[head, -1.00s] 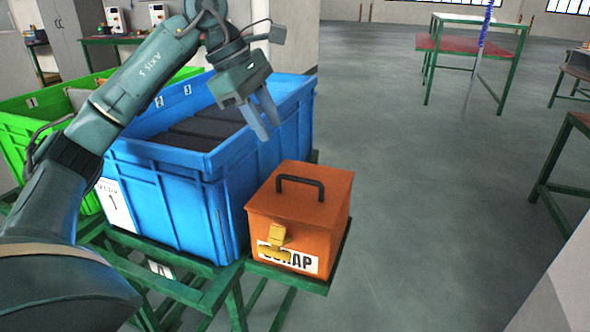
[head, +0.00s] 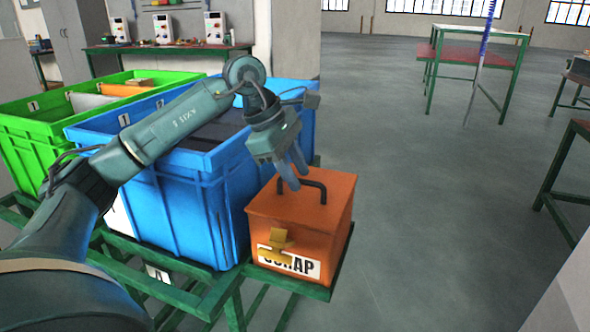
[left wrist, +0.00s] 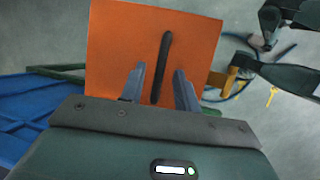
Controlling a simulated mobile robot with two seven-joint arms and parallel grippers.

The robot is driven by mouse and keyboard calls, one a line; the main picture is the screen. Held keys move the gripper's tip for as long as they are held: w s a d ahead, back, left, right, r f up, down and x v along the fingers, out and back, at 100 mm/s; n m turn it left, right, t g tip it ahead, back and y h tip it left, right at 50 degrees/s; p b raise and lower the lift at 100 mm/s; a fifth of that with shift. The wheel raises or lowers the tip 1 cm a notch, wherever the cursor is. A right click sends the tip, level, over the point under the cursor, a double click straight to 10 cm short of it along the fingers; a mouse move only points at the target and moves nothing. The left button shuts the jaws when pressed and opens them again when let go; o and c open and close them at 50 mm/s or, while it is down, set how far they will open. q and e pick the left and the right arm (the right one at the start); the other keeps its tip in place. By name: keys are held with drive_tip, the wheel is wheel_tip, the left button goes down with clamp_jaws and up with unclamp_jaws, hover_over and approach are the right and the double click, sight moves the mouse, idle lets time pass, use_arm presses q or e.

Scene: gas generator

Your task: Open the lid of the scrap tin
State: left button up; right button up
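The orange scrap tin (head: 332,238) stands shut on a green frame, with a black bar handle (head: 318,186) on its flat lid (head: 278,204). A yellow latch (head: 279,240) is on its labelled front. My left gripper (head: 293,178) points down at the lid, by the left end of the handle. In the left wrist view, the gripper's (left wrist: 161,84) two fingers are apart, with the handle (left wrist: 162,66) between them over the orange lid (left wrist: 118,45). I cannot tell whether the fingers touch anything. My right gripper is not recognisable in either view.
A blue crate (head: 180,205) stands close to the left of the tin, and a green crate (head: 40,135) beyond it. The green frame (head: 190,292) carries them. Open grey floor (head: 430,220) lies to the right, with green-legged tables farther off.

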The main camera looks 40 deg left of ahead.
use_arm(q)
clamp_jaws()
drive_tip(key=shift+r, duration=0.15)
idle(0.4)
